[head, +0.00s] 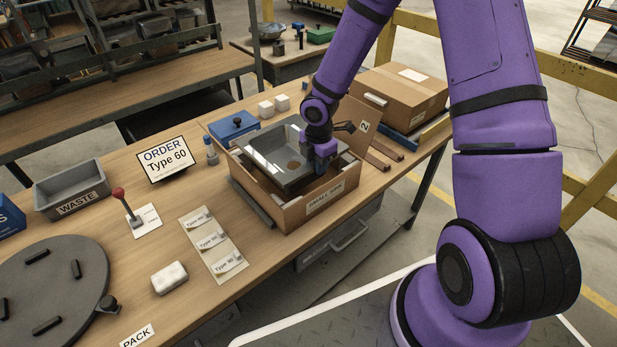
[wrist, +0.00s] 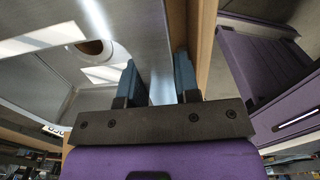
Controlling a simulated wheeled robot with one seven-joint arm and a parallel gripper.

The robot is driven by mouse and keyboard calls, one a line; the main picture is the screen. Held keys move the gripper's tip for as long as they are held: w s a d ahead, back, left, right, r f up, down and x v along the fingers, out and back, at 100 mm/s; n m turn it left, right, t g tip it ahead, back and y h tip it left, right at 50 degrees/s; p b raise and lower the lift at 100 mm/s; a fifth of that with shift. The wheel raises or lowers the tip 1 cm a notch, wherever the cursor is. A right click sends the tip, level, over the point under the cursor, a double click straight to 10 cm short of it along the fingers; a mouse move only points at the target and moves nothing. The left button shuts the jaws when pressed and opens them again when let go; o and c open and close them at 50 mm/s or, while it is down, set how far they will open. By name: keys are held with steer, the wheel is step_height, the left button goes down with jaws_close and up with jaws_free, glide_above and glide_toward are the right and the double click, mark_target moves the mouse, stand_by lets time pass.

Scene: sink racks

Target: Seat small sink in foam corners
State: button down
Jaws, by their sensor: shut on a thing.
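The small grey metal sink (head: 268,147), with a round drain hole, is at the open cardboard carton (head: 290,214) labelled for a small sink. Its left and back edges show above the carton walls, and I cannot tell whether it rests on anything inside. My gripper (head: 324,158) is shut on the sink's right-hand rim, next to the carton wall. In the wrist view my gripper's blue fingers (wrist: 158,82) stand on either side of the rim of the sink (wrist: 60,60), with the drain hole to the left.
A closed carton (head: 400,92) stands behind right. A blue box (head: 233,127), white blocks (head: 274,106) and an order sign (head: 166,158) stand around the carton. A waste bin (head: 71,190), red-knobbed lever (head: 126,205) and round turntable (head: 52,285) are to the left.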

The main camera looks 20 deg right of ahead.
mark_target(317, 180)
steer(key=shift+f, duration=3.35)
steer(key=c, duration=1.1)
jaws_free()
steer(key=shift+r, duration=0.1)
